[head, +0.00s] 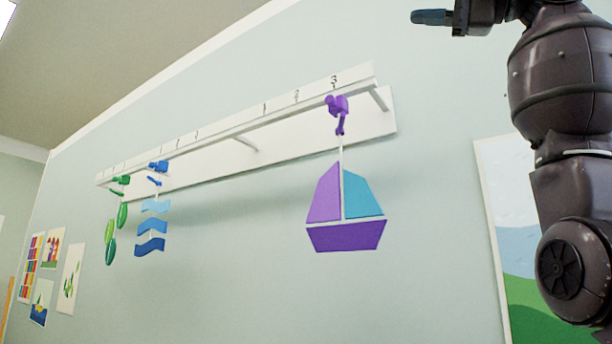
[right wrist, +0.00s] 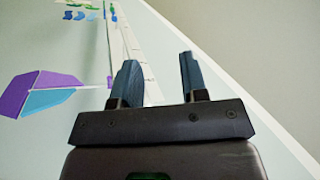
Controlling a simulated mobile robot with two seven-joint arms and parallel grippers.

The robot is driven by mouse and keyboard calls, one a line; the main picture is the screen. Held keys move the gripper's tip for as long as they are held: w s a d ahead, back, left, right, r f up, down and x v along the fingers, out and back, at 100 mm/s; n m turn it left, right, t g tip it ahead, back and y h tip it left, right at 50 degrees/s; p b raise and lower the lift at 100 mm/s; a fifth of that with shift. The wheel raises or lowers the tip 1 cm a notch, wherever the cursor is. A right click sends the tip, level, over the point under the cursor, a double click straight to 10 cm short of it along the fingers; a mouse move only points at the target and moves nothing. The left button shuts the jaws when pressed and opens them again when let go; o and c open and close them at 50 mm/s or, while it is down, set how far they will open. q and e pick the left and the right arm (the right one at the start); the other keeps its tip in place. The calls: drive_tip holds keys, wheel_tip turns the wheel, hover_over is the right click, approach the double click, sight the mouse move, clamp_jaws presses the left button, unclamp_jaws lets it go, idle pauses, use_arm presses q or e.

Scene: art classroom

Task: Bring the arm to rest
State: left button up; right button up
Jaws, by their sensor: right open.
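My right arm comes in at the right of the head view, and a blue-grey finger of my right gripper (head: 431,17) shows at the top edge. In the right wrist view, the two fingers of my right gripper (right wrist: 157,72) stand apart with nothing between them. The gripper is apart from the white rail (head: 250,120) and up to the right of it. My left gripper is not in view.
A purple clip (head: 338,106) on the rail holds a purple and teal sailboat (head: 345,235). Blue waves (head: 152,225) and green leaves (head: 111,245) hang further left. A landscape picture (head: 515,250) is on the wall behind my arm.

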drive_tip(key=w+f+n+t+h, duration=0.1)
drive_tip(key=w+f+t+h, duration=0.7)
drive_tip(key=w+f+t, duration=0.95)
drive_tip(key=w+d+f+n+g+h, duration=0.1)
drive_tip(key=w+f+h, duration=0.15)
drive_tip(key=f, duration=0.95)
drive_tip(key=w+d+f+g+h, duration=0.1)
drive_tip(key=w+f+h, duration=0.15)
drive_tip(key=f, duration=0.95)
drive_tip(key=w+d+f+n+g+h, duration=0.15)
drive_tip(key=w+f, duration=0.25)
drive_tip(key=f, duration=0.9)
drive_tip(key=s+d+f+g+h, duration=0.1)
drive_tip(key=s+f, duration=0.3)
drive_tip(key=f, duration=0.7)
drive_tip(key=s+d+f+m+g+h, duration=0.1)
drive_tip(key=s+f, duration=0.3)
drive_tip(key=f, duration=0.6)
drive_tip(key=s+d+f+g+h, duration=0.1)
drive_tip(key=s+f, duration=0.3)
drive_tip(key=f, duration=0.7)
drive_tip(key=s+d+f+m+g+h, duration=0.2)
drive_tip(key=s+f+g, duration=0.4)
drive_tip(key=s+f, duration=1.8)
drive_tip(key=shift+s+d+f+m+g, duration=0.35)
drive_tip(key=shift+s+d+g, duration=0.1)
drive_tip(key=shift+s, duration=0.35)
